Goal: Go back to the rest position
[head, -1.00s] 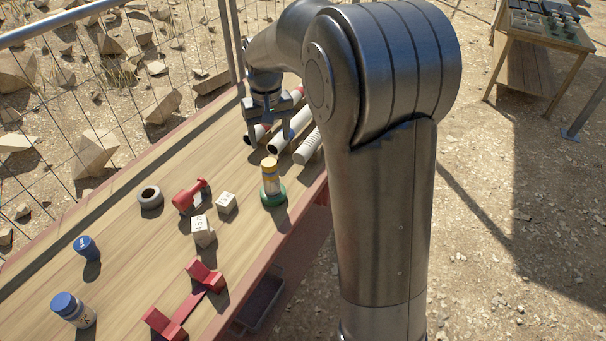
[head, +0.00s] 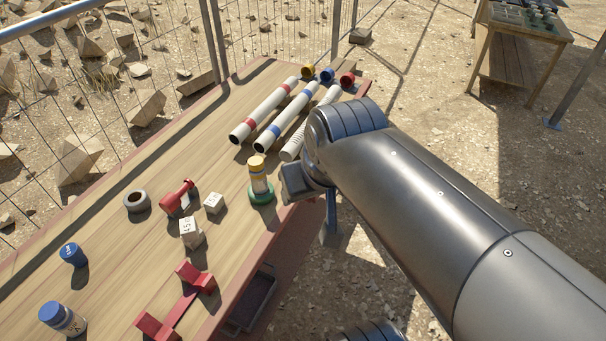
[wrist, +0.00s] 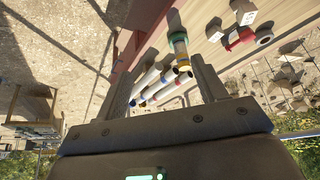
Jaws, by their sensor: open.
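My gripper (wrist: 166,55) shows in the wrist view, its two grey fingers spread apart with nothing held between them. The view past the fingers is tilted, with the workbench and its items beyond them. In the head view my arm reaches in from the lower right and bends beside the workbench's right edge. The fingers are not clear there; the end of the arm is largely hidden behind its own links.
The wooden workbench (head: 115,255) holds three long tubes (head: 290,125), a yellow-topped cylinder on a green base (head: 260,182), a red object (head: 177,199), white blocks (head: 190,232), a grey ring (head: 137,202), blue-capped containers (head: 63,318) and a red cradle (head: 175,310). A wire fence (head: 180,45) stands behind.

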